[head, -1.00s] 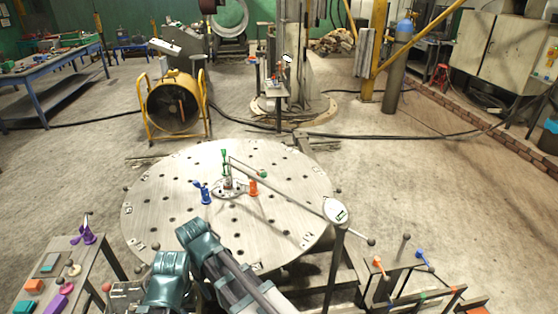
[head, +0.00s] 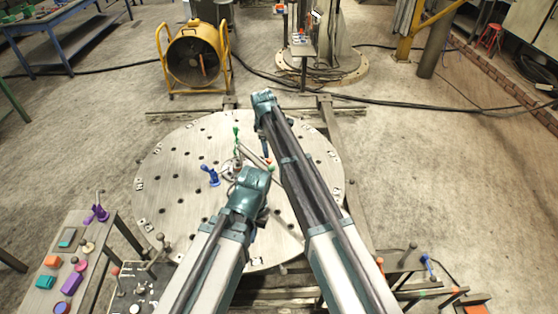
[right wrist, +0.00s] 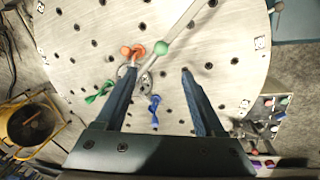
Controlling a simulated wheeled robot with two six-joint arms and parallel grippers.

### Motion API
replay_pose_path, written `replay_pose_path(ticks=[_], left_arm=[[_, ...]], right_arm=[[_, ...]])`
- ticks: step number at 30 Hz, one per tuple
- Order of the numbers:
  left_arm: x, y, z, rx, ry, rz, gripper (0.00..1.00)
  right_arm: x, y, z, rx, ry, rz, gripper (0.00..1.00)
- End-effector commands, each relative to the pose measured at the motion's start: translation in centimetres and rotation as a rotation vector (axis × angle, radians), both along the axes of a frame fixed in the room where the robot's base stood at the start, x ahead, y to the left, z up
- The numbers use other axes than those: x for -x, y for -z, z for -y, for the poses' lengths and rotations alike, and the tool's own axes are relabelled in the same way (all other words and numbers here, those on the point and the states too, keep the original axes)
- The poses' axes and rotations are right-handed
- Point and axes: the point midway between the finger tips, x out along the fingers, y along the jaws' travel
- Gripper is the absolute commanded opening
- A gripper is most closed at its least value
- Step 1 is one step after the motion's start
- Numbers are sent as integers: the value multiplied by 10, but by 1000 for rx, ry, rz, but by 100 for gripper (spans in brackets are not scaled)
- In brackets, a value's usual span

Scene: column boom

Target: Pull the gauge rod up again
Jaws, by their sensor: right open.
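My right gripper (right wrist: 160,73) points down at the round steel plate (right wrist: 85,30), open, nothing seen between its fingers. In the right wrist view, its left finger overlaps the centre fitting, near an orange clamp (right wrist: 133,51); I cannot tell whether it touches. A slim pale rod with a green ball (right wrist: 162,47) runs from the fitting toward the top. I cannot tell which part is the gauge rod. A green handle (right wrist: 98,92) and a blue clamp (right wrist: 154,108) stand around the fitting. In the head view my arms partly cover the fitting; my left gripper's jaws are hidden.
A side table with coloured pieces (head: 72,240) stands at the left. A yellow drum fan (head: 194,54) and a column base (head: 318,68) stand behind the plate (head: 175,150). Levers rise at the lower right, including a blue one (head: 427,264). The plate's left part is mostly clear.

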Motion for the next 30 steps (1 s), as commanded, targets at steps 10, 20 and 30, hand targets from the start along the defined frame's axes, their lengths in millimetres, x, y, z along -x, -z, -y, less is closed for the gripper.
replay_pose_path(ticks=[10, 20, 30], left_arm=[[0, 20, 0, -1, 3, 0, 0], [0, 64, 0, -2, 12, -1, 0], [0, 110, 0, -2, 15, -1, 0]], right_arm=[[-2, 20, 1, -1, 2, -1, 71], [-10, 64, 3, 0, 4, -1, 71], [-19, 110, 6, -1, 4, -1, 71]])
